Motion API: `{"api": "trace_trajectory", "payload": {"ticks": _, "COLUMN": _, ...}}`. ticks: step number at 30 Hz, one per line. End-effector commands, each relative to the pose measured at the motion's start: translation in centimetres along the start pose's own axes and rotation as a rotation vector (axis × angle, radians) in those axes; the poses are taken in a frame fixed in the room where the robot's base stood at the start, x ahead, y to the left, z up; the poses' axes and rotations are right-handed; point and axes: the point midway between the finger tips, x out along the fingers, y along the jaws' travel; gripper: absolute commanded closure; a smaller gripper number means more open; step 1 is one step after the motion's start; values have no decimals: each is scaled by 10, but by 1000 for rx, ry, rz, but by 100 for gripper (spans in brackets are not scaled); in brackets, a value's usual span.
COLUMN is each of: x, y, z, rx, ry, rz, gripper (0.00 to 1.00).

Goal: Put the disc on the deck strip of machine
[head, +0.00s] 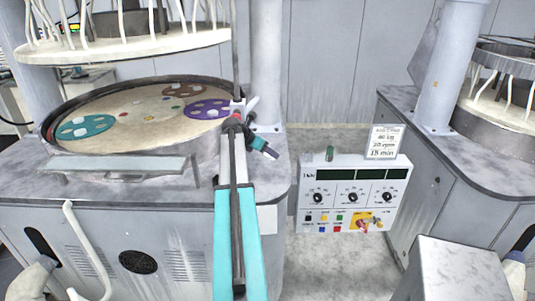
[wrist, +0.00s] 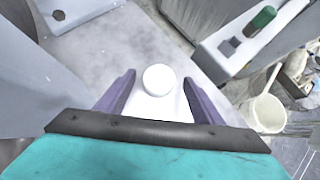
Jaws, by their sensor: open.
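A small round white disc (wrist: 158,78) shows in the wrist view, between the two purple-grey fingers of my gripper (wrist: 158,84). A paler white shape continues below it toward the gripper body. The fingers are open, with a gap on each side. Under them is the grey marbled deck strip (wrist: 105,50); I cannot tell whether the disc touches it. In the head view my gripper (head: 270,152) is over the right end of the machine's deck (head: 215,165), pointing down to the right. The disc cannot be made out there.
The round platen (head: 150,125) carries teal (head: 72,130), brown and purple carriers with white blocks. A white control console (head: 353,190) with a green cylinder (head: 330,153) stands right of the machine. A white bucket (wrist: 264,113) shows in the wrist view. Another machine stands far right.

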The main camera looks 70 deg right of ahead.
Motion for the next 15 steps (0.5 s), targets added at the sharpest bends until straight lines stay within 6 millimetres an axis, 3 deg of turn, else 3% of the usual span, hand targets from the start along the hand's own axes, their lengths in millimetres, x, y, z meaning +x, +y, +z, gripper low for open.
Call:
{"api": "trace_trajectory", "payload": {"ticks": 4, "x": -20, "y": 0, "z": -4, "rx": 0, "ry": -1, "rz": 2, "gripper": 39}}
{"api": "trace_trajectory", "payload": {"ticks": 15, "x": -62, "y": -1, "z": -49, "rx": -2, "ry": 0, "rz": 3, "gripper": 39}}
